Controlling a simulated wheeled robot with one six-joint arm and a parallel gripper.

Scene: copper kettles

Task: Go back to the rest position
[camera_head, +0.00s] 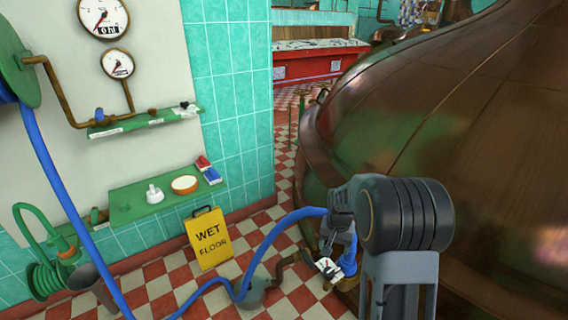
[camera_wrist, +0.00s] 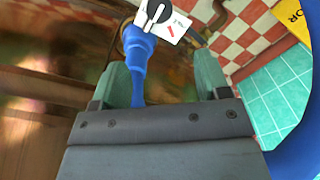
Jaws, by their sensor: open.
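My gripper (camera_wrist: 161,76) is open in the wrist view, its two green fingers apart. A blue hose fitting (camera_wrist: 138,55) shows between and beyond the fingers, running up to a brass pipe end. I cannot tell whether a finger touches it. Beside it is a valve with a black knob and white label (camera_wrist: 176,24). In the head view my arm stands in front of the copper kettle (camera_head: 450,110) and hides most of my gripper. The blue fitting (camera_head: 349,260) and the labelled valve (camera_head: 328,268) show low beside my arm.
A blue hose (camera_head: 208,285) loops across the checkered floor towards my arm. A yellow wet floor sign (camera_head: 208,239) stands by the tiled wall. A green shelf (camera_head: 135,205) holds a bowl (camera_head: 184,184) and small items.

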